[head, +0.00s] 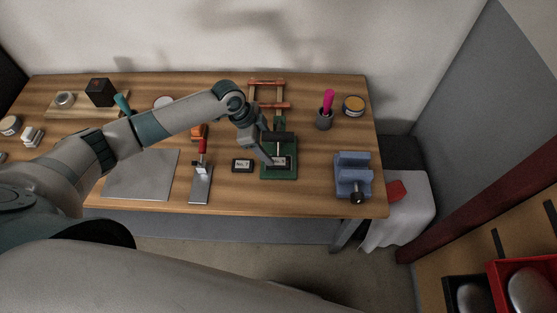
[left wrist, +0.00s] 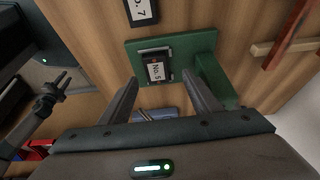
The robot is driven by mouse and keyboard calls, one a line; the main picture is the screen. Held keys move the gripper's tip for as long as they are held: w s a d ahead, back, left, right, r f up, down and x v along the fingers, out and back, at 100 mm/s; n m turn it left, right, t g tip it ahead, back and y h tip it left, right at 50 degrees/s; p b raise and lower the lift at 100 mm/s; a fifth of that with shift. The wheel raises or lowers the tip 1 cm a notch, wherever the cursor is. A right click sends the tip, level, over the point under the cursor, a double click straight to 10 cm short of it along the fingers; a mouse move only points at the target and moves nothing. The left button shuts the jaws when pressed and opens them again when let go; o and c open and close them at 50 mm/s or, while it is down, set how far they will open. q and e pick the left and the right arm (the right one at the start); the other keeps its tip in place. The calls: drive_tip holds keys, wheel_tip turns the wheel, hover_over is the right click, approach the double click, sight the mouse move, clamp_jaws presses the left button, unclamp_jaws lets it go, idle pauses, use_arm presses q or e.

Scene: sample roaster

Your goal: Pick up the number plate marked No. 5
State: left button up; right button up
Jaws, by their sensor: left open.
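The No. 5 plate (head: 281,161) is a small dark block with a white label. It lies on the green base (head: 284,175) of a press-like fixture. In the left wrist view, the No. 5 plate (left wrist: 156,71) sits against a metal piece on the green base (left wrist: 200,42). My left gripper (head: 269,160) is over the base, close to the plate. In the left wrist view my left gripper (left wrist: 160,78) is open and empty, its fingertips on either side of the plate's label end. I cannot tell the remaining height. My right gripper (left wrist: 62,84) shows small and dark there.
The No. 7 plate (head: 242,166) lies just left of the green base. A red-handled tool (head: 201,180) and a grey sheet (head: 140,174) are farther left. A blue vise (head: 353,175) stands right.

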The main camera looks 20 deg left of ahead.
sight(278, 161)
use_arm(q)
drive_tip(key=shift+f, duration=0.15)
drive_tip(key=shift+d, duration=0.1)
drive_tip(key=shift+s+d+f+p, duration=0.1)
drive_tip(key=shift+d+f+p, duration=0.2)
drive_tip(key=shift+f+p, duration=0.2)
drive_tip(key=p+x, duration=0.1)
drive_tip(key=x, duration=0.2)
drive_tip(key=shift+s+d, duration=0.1)
drive_tip(key=shift+s, duration=0.05)
drive_tip(key=shift+d+f, duration=0.15)
drive_tip(key=shift+f, duration=0.35)
drive_tip(key=c, duration=1.4)
